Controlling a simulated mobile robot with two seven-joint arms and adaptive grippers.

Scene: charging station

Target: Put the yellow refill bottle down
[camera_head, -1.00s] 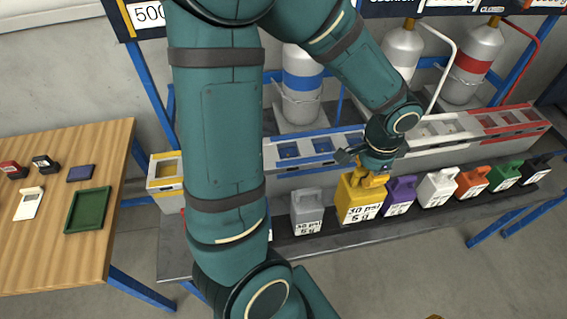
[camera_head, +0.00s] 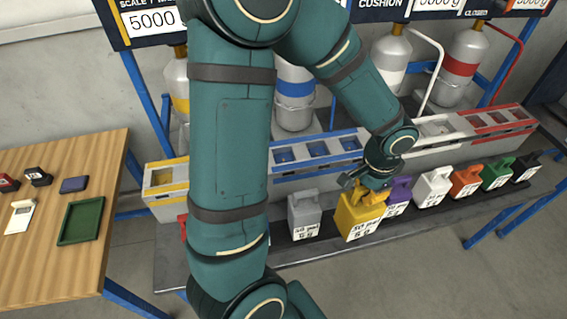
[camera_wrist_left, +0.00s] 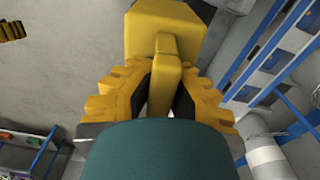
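The yellow refill bottle (camera_head: 358,222) is in front of the row of bottles on the dark shelf, slightly tilted in the head view. Its base is near the shelf's front edge; I cannot tell whether it touches the shelf. My left gripper (camera_head: 371,190) is at its top, shut on the handle. In the left wrist view, the yellow bottle (camera_wrist_left: 168,28) fills the top middle, and the left gripper's two yellow fingers (camera_wrist_left: 160,88) close on its handle from both sides. A ribbed yellow piece at that view's top left edge looks like part of my right gripper (camera_wrist_left: 12,31).
A grey bottle (camera_head: 305,214) stands left of the yellow one. Purple (camera_head: 399,192), white (camera_head: 433,188) and several other bottles stand to the right along the shelf (camera_head: 340,251). A wooden table (camera_head: 50,260) is at left.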

